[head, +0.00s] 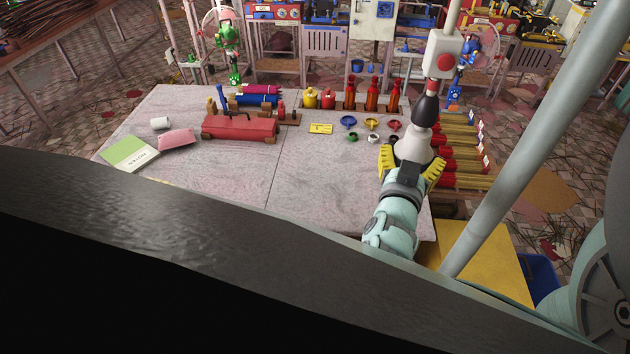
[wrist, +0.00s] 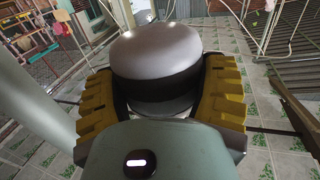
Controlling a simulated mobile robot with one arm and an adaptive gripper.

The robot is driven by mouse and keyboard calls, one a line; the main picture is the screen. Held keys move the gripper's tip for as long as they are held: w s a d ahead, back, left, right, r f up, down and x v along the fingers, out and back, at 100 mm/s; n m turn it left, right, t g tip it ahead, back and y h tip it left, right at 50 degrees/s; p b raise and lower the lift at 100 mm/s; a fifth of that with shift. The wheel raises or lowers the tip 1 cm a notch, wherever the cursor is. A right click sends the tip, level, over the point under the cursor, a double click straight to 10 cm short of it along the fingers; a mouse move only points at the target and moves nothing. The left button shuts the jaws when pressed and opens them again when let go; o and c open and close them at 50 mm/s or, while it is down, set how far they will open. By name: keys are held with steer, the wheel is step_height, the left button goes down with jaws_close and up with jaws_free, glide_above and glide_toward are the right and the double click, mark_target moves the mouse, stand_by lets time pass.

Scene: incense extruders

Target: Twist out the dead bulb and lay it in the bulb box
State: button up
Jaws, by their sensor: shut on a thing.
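The bulb (head: 413,149) is a pale, round-headed lamp with a narrow white neck. Its neck meets a dark socket (head: 427,106) under a white box with a red button (head: 443,58); any gap between neck and socket cannot be made out. My gripper (head: 411,164) is shut around the wide part of the bulb from below, yellow pads on either side. In the wrist view the bulb's grey-white dome (wrist: 157,55) sits between the two yellow-padded fingers of my gripper (wrist: 160,100). I cannot identify a bulb box for certain.
The grey table (head: 215,185) has a clear middle. A blue bin (head: 541,277) and a yellow surface (head: 480,255) are at lower right.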

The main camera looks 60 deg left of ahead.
steer(key=c, duration=0.4)
steer(key=shift+m+t+h, duration=0.4)
steer(key=shift+h, duration=0.1)
steer(key=shift+f, duration=0.1)
steer(key=shift+m+h, duration=0.3)
steer(key=shift+h, duration=0.2)
steer(key=shift+m+t, duration=0.3)
steer(key=shift+h, duration=0.4)
steer(key=shift+f, duration=0.1)
steer(key=shift+m+t+h, duration=0.3)
steer(key=shift+m+h, duration=0.1)
steer(key=shift+h, duration=0.2)
